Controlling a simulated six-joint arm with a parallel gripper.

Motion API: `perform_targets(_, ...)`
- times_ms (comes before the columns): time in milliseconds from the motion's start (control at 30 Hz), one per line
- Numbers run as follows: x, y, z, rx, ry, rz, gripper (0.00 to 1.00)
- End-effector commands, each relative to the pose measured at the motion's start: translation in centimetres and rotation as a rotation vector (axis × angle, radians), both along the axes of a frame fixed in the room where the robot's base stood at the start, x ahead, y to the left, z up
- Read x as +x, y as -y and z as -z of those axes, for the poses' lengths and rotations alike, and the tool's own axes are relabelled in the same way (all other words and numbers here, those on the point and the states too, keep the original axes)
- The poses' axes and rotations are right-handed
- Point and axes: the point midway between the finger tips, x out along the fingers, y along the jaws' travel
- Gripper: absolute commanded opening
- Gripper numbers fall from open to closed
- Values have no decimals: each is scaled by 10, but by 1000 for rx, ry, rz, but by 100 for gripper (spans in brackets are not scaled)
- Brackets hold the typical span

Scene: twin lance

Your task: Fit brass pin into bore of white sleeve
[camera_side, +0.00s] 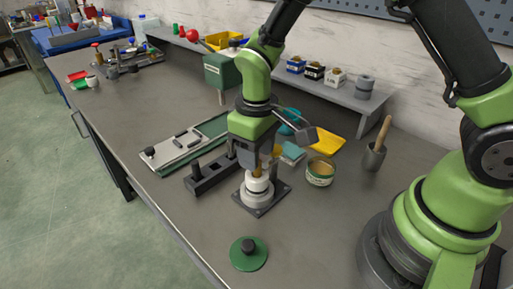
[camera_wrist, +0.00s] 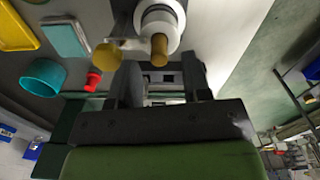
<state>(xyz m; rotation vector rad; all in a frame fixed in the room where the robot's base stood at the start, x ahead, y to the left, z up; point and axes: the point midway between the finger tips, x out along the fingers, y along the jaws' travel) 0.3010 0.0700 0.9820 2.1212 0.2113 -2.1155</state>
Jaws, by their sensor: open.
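The white sleeve (camera_side: 257,186) stands upright on a dark square base plate (camera_side: 270,200). The brass pin (camera_side: 257,172) stands upright at the sleeve's top, below my gripper (camera_side: 257,165). In the wrist view the pin (camera_wrist: 159,50) projects from the middle of the white sleeve (camera_wrist: 160,22), apparently in its bore; its depth is hidden. My gripper (camera_wrist: 161,70) is open, its two dark fingers apart, with the pin's end near the gap between the tips. I see no finger closed on the pin.
A dark block with upright pegs (camera_side: 210,173) lies left of the base plate. An open tin (camera_side: 320,172) and a mortar with pestle (camera_side: 373,158) stand to the right. A green disc with a black knob (camera_side: 248,254) lies in front. The front-left bench is clear.

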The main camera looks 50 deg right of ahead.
Motion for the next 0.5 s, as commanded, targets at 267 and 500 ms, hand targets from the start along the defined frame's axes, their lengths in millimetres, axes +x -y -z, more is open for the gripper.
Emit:
perform_targets(267,2,0,-27,2,8,1,44)
perform_targets(500,1,0,-83,1,9,0,44)
